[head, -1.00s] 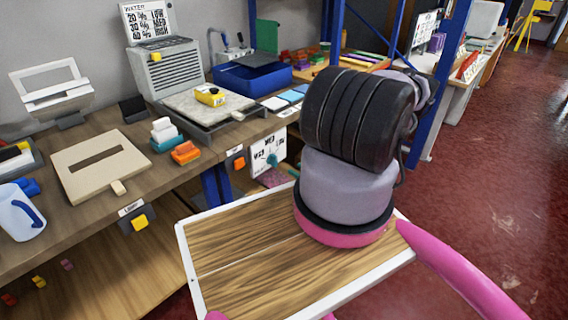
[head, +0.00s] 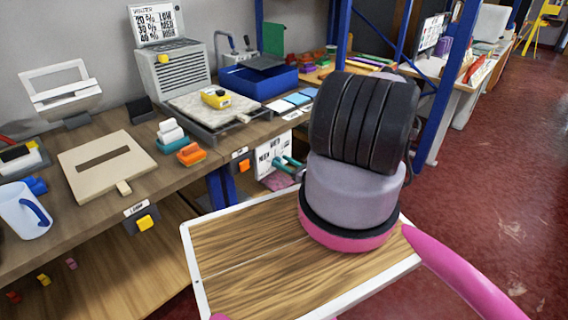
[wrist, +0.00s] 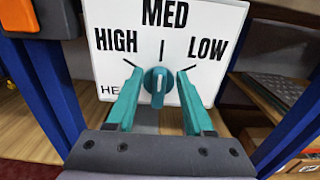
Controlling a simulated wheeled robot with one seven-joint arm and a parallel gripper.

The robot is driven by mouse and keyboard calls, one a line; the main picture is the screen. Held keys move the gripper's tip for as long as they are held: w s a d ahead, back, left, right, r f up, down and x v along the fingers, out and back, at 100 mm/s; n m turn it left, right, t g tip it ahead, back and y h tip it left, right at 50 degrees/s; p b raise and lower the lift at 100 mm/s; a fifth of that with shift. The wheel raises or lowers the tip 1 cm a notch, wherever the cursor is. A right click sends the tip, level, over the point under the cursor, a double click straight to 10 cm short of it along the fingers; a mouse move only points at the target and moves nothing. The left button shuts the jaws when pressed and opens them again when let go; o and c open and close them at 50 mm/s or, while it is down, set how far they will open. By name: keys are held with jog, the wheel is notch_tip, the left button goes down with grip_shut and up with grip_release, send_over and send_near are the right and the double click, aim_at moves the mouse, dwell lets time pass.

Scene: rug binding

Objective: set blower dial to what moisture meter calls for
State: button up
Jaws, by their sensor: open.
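The white dial panel (wrist: 225,45) fills the upper wrist view, marked HIGH at left, MED at top and LOW at right. Its teal knob (wrist: 158,82) has a pale bar standing about upright, toward MED. My gripper (wrist: 160,80) is open, one teal finger on each side of the knob; I cannot tell whether they touch it. In the head view the panel (head: 266,156) hangs below the bench edge, with my gripper (head: 287,163) in front. The yellow moisture meter (head: 216,98) lies on a pale slab; its reading is too small. A chart (head: 157,24) pairs water percentages with LOW, MED and HIGH.
A blue post (wrist: 45,75) stands left of the panel in the wrist view, and another (wrist: 300,130) stands at right. An orange switch (head: 244,166) is left of the panel. The bench (head: 95,215) holds a mug (head: 22,212), a blue bin (head: 258,82) and a grey blower-like box (head: 176,75).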

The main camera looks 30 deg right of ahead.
jog(key=shift+c, duration=0.3)
grip_shut()
jog(key=shift+d+m, duration=0.1)
jog(key=shift+m, duration=0.2)
jog(key=m, duration=0.3)
jog(key=d+m, duration=0.1)
jog(key=m, duration=0.3)
jog(key=f+m, duration=0.1)
jog(key=m, duration=0.3)
jog(key=shift+w+d, duration=0.3)
jog(key=shift+f+m, duration=0.1)
jog(key=shift+m, duration=0.2)
jog(key=shift+o, duration=0.3)
grip_release()
